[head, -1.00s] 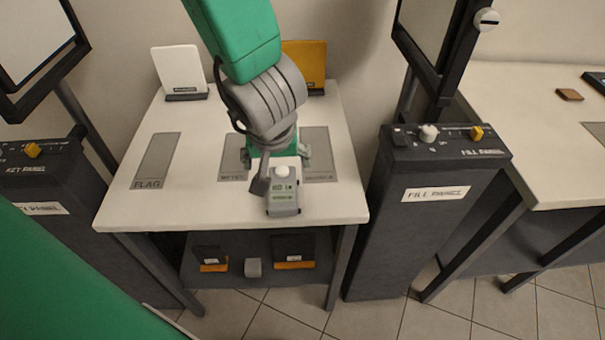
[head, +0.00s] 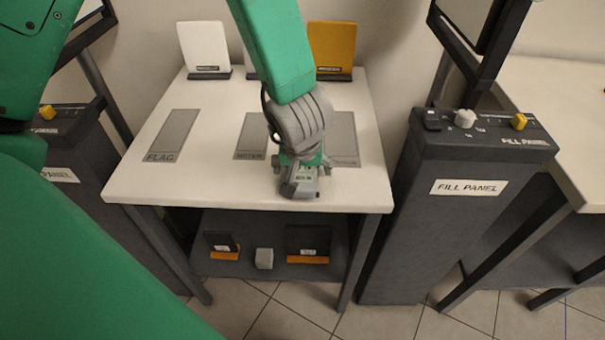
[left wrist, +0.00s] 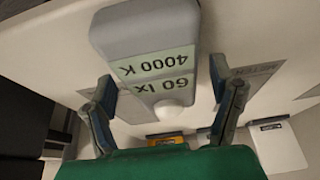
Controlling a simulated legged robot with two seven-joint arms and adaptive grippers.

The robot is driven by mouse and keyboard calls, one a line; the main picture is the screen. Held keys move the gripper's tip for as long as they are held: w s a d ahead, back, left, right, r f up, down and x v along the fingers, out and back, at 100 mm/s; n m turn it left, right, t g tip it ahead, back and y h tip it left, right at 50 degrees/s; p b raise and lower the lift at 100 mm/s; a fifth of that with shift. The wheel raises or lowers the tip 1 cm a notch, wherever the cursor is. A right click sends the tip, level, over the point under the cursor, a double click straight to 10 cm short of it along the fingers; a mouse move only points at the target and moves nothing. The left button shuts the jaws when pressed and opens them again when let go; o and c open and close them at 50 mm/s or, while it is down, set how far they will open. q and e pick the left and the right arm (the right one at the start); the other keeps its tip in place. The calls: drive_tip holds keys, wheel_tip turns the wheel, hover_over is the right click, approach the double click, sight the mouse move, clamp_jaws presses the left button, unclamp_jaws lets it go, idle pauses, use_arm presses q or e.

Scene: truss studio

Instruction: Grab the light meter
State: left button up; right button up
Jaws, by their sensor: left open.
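The light meter (head: 299,188) is a grey handheld device near the front edge of the white table (head: 215,185). My left gripper (head: 303,172) is over it in the head view and hides much of it. In the left wrist view the light meter (left wrist: 150,40) shows a pale green label reading "60 lx" and "4000 K", and a white dome. The left gripper's fingers (left wrist: 163,88) stand apart, one on each side of the meter. The gripper is open; I cannot tell whether a finger touches the meter. My right gripper is not in view.
Grey marked patches, one reading FLAG (head: 170,136), lie on the table. A white card (head: 205,48) and an orange card (head: 334,46) stand at the back. The fill panel (head: 450,225) stands close at the right. A lower shelf holds a small grey block (head: 264,258).

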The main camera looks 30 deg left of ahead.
use_arm(q)
drive_tip(key=shift+d+r, duration=0.1)
drive_tip(key=shift+r, duration=0.1)
drive_tip(key=shift+c, duration=0.4)
drive_tip(key=c, duration=1.3)
drive_tip(key=shift+s, duration=0.1)
